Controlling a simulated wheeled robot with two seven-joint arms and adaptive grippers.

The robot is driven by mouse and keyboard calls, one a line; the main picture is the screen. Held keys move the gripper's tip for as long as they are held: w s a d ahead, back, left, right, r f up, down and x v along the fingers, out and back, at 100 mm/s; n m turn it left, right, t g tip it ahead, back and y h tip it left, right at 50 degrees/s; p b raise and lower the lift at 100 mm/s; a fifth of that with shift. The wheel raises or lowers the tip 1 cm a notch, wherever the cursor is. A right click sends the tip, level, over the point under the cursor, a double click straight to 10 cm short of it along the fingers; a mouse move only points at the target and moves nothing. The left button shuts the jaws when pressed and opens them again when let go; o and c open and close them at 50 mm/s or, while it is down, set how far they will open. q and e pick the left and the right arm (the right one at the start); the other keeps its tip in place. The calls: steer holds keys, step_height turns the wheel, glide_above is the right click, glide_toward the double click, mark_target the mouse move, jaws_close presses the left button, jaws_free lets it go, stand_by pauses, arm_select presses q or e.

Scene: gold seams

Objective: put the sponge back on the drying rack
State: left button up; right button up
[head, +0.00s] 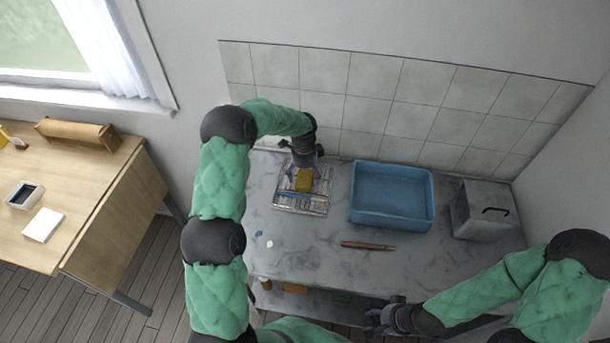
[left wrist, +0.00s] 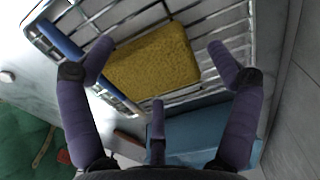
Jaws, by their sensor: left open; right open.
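The yellow sponge (head: 304,180) lies on the wire drying rack (head: 315,208) at the back left of the counter. It also shows in the left wrist view (left wrist: 152,58), flat against the bars of the rack (left wrist: 190,14). My left gripper (head: 304,171) is just above the sponge. In the left wrist view its fingers (left wrist: 160,62) are spread on both sides of the sponge, and I see no finger closed on it. My right gripper (head: 372,320) is open and empty, low in front of the counter's front edge.
A blue item (head: 294,195) lies on the rack beside the sponge. A blue basin (head: 391,219) stands right of the rack, then a grey metal box (head: 485,210). A brown-handled tool (head: 367,245) and small blue and white pieces lie forward. The counter's front middle is clear.

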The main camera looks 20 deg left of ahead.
mark_target(304, 176)
arm_select(q)
step_height(304, 176, up, 12)
steer(key=p, duration=0.1)
steer(key=shift+f, duration=0.25)
steer(key=shift+a+p, duration=0.1)
steer(key=shift+p, duration=0.3)
